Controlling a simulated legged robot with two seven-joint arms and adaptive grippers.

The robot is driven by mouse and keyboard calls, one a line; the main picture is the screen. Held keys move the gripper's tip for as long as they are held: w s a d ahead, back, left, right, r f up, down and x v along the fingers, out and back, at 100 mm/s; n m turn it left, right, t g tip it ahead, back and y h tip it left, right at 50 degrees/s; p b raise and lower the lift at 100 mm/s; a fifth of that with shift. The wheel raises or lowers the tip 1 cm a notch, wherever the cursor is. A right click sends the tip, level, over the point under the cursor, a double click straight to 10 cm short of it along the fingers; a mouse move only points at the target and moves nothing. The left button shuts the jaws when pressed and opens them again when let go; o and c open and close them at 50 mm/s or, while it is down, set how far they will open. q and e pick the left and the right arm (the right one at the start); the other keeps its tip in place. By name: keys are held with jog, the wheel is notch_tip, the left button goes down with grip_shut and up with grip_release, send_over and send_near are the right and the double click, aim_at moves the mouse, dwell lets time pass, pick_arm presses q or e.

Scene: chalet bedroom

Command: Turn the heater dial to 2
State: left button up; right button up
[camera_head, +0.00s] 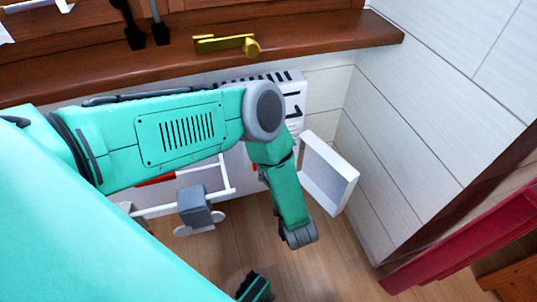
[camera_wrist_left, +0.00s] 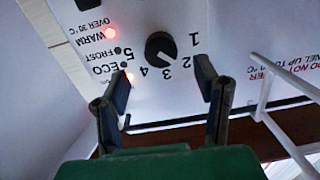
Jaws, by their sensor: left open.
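In the left wrist view, the heater's white control panel (camera_wrist_left: 85,15) carries a round black dial (camera_wrist_left: 160,48) with printed numbers 1 to 5. The numbers look upside down. A pale mark shows on the dial, but I cannot tell which number it points to. My left gripper (camera_wrist_left: 163,72) is open and empty, its two dark fingertips apart on either side of the dial's lower edge in the picture. I cannot tell whether they touch the panel. In the head view, the heater (camera_head: 292,90) is partly hidden behind my left arm, and the dial is hidden.
A white flap (camera_head: 328,175) stands open at the heater's right. A brown wooden sill (camera_head: 330,38) with a brass handle (camera_head: 228,43) runs above the heater. White wall boards (camera_head: 420,100) close off the right side. A white rack (camera_wrist_left: 285,125) juts out beside the panel.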

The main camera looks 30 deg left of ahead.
pick_arm(q)
jog(key=v, duration=0.6)
jog(key=shift+s+d, duration=0.2)
jog(key=shift+d, duration=0.05)
